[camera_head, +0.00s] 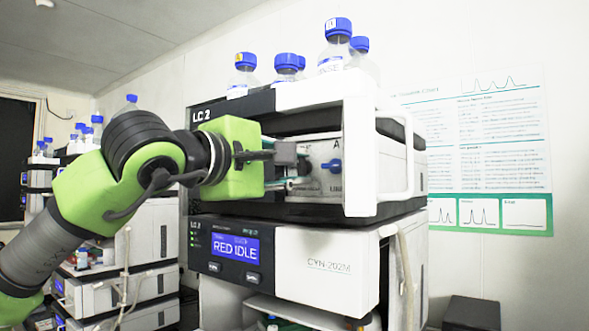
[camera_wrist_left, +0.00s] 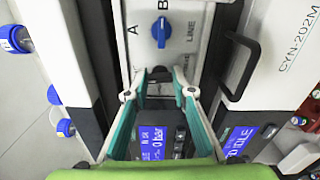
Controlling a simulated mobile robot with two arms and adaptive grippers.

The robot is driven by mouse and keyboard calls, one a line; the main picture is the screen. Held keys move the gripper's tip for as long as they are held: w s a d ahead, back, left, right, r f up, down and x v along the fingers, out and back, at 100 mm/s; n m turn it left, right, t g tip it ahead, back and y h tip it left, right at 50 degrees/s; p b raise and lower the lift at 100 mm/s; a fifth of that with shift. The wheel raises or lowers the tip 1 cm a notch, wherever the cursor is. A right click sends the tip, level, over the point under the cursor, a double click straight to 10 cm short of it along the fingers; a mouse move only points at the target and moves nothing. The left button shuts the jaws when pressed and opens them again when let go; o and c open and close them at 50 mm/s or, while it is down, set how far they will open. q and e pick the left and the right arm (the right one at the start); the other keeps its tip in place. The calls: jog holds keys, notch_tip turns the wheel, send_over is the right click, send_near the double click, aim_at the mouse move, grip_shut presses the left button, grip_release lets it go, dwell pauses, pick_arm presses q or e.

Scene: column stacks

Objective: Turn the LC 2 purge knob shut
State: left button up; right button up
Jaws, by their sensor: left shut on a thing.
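The LC 2 stack (camera_head: 202,115) stands in the middle of the head view, with an open pump bay in its upper unit. My left gripper (camera_head: 306,172) reaches into this bay from the left. In the left wrist view its teal fingers (camera_wrist_left: 162,82) close on a small dark knob (camera_wrist_left: 160,92), which seems to be the purge knob. The fingertips largely hide it, and its turn angle cannot be read. A blue selector knob (camera_head: 333,165) with A, B and LINE marks sits just beyond the fingertips; it also shows in the left wrist view (camera_wrist_left: 161,32), apart from the fingers. My right gripper is out of view.
Blue-capped bottles (camera_head: 338,45) stand on top of the stack. A white frame (camera_head: 360,150) borders the bay on the right. The lower unit's display (camera_head: 236,248) reads RED IDLE. A black handle (camera_wrist_left: 240,66) lies right of the fingers. Other stacks (camera_head: 120,250) stand at left.

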pick_arm(q)
jog(key=shift+f+m, duration=0.1)
jog(key=shift+m, duration=0.6)
jog(key=o, duration=0.8)
jog(key=shift+o, duration=0.2)
jog(key=shift+s, duration=0.1)
jog(key=shift+s+a, duration=0.15)
jog(key=v, duration=1.1)
jog(key=shift+s, duration=0.25)
jog(key=shift+a, duration=0.1)
